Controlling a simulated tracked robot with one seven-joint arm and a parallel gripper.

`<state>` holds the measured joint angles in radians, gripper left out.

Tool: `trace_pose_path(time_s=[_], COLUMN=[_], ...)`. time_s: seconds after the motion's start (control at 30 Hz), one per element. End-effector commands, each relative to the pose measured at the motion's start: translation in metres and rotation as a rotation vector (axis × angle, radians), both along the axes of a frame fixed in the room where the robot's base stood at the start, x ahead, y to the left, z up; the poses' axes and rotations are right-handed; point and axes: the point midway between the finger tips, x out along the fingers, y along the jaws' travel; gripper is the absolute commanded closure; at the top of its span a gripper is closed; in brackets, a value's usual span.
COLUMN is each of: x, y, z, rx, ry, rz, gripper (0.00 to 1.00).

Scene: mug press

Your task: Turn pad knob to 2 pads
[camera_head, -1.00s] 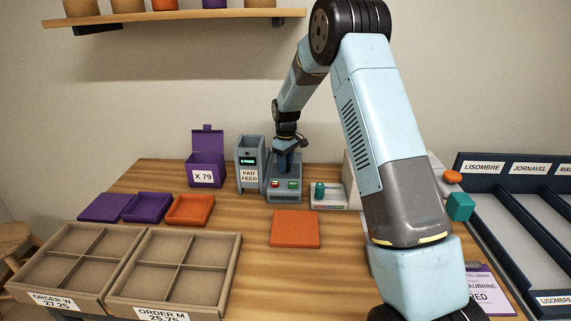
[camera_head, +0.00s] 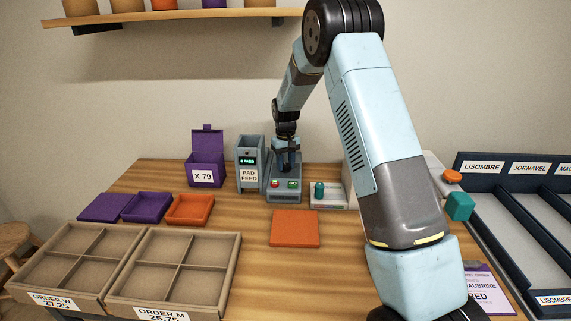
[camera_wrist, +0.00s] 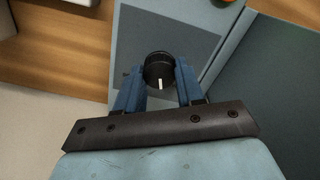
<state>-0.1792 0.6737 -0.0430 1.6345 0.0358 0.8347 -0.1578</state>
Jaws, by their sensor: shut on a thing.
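In the wrist view a round black knob (camera_wrist: 159,66) with a white pointer line stands on a grey panel. The two blue fingers of my gripper (camera_wrist: 159,80) are shut on the knob, one on each side. The white line points toward the gripper's palm, at the bottom of the picture. In the head view my gripper (camera_head: 288,158) is low over the back of the grey machine (camera_head: 285,194), which has a red and a green button in front. The pad feed box (camera_head: 249,175) has a small green display, too small to read surely. The knob is hidden in the head view.
A purple box marked X 79 (camera_head: 206,172) stands left of the pad feed. A small device with a teal knob (camera_head: 320,190) is at the right of the machine. An orange mat (camera_head: 295,229) lies in front. Order trays (camera_head: 172,268) stand at the front left.

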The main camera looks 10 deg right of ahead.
Motion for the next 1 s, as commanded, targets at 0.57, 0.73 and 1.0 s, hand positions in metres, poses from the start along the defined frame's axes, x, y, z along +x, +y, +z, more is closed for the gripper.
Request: trace_pose_path(time_s=[0.57,0.73,1.0], x=[0.001,0.001,0.0011], y=[0.0005,0.0005,0.0003], z=[0.0009,0.0009,0.001], rx=[0.001,0.001,0.001], ry=[-0.003,-0.003,-0.004], rz=[-0.332,-0.358,-0.364], gripper=[0.93,0.93,0.93])
